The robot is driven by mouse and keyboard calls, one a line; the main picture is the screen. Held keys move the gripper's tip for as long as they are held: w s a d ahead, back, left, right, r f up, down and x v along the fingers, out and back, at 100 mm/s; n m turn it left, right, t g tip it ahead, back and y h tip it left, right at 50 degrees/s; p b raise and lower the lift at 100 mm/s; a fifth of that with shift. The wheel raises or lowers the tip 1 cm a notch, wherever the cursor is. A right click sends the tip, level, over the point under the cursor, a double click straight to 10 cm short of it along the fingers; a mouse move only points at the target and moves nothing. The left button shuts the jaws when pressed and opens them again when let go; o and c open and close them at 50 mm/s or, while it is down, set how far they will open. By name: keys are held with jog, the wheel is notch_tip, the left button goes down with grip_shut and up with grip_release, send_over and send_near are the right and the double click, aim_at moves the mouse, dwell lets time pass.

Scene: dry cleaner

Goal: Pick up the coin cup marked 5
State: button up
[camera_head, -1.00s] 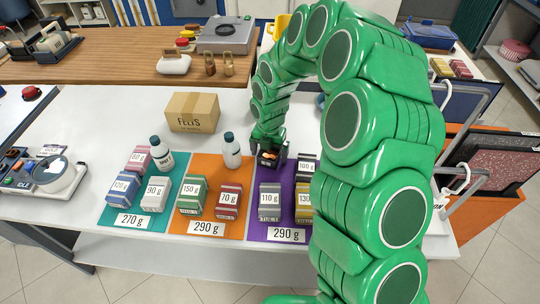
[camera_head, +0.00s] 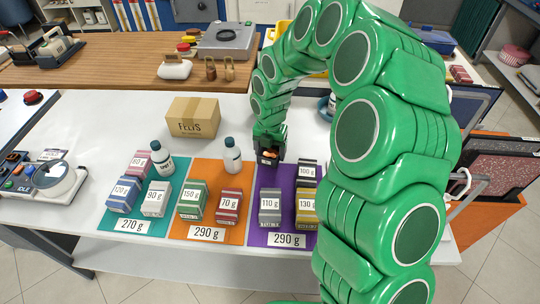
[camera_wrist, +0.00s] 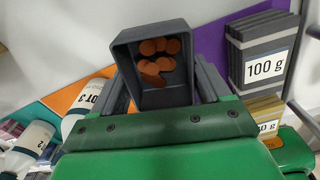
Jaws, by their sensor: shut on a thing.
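A dark grey square cup (camera_head: 268,159) with several copper coins in it is at the back of the purple mat. It also shows in the wrist view (camera_wrist: 124,47), where I look down into it past my fingers. My gripper (camera_head: 270,143) is shut on this cup, with one finger on each side in the wrist view (camera_wrist: 163,88). No number shows on the cup's visible sides, so I cannot read its marking. I cannot tell whether its base touches the table.
Labelled weight packs stand on teal (camera_head: 118,217), orange (camera_head: 236,237) and purple (camera_head: 255,236) mats. White bottles (camera_head: 162,158) (camera_head: 232,156) stand left of the cup. A cardboard box (camera_head: 193,118) is behind them. A 100 g pack (camera_wrist: 261,60) is close on the right.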

jog(key=s+d+r, duration=0.2)
jog(key=s+r, duration=0.2)
jog(key=s, duration=0.2)
jog(key=s+d+r, duration=0.2)
jog(key=s+r, duration=0.3)
jog(key=s, duration=0.2)
jog(key=shift+d+r, duration=0.25)
jog(key=shift+r, duration=0.05)
